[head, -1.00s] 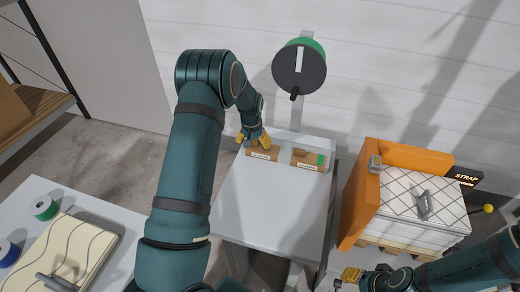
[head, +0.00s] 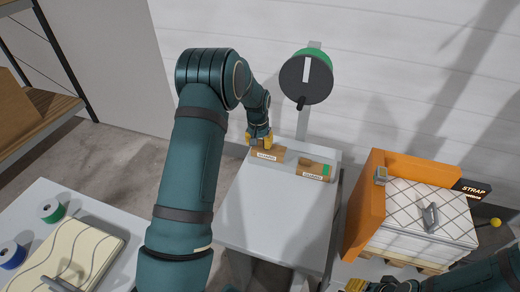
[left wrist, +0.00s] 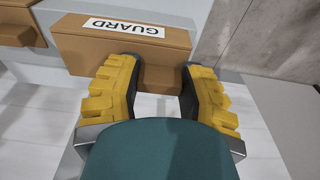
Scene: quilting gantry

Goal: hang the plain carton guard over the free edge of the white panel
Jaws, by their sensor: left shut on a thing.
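The plain carton guard (head: 266,155) is a brown folded piece with a white GUARD label, at the back left of the grey table. In the left wrist view the guard (left wrist: 120,48) lies across the top, with its lower part between the fingers. My left gripper (head: 260,139) is shut on it; the fingertips (left wrist: 156,85) are on either side of that part. The guard still appears to be at the table top. The white panel (head: 408,205), with a dark diamond pattern, lies at the right beside an orange board. My right gripper (head: 357,285) is partly cut off at the bottom edge.
A second carton guard with a green mark (head: 313,171) lies just right of the plain one. The grey table (head: 275,215) is otherwise bare. A green and black wall reel (head: 306,78) hangs behind it.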

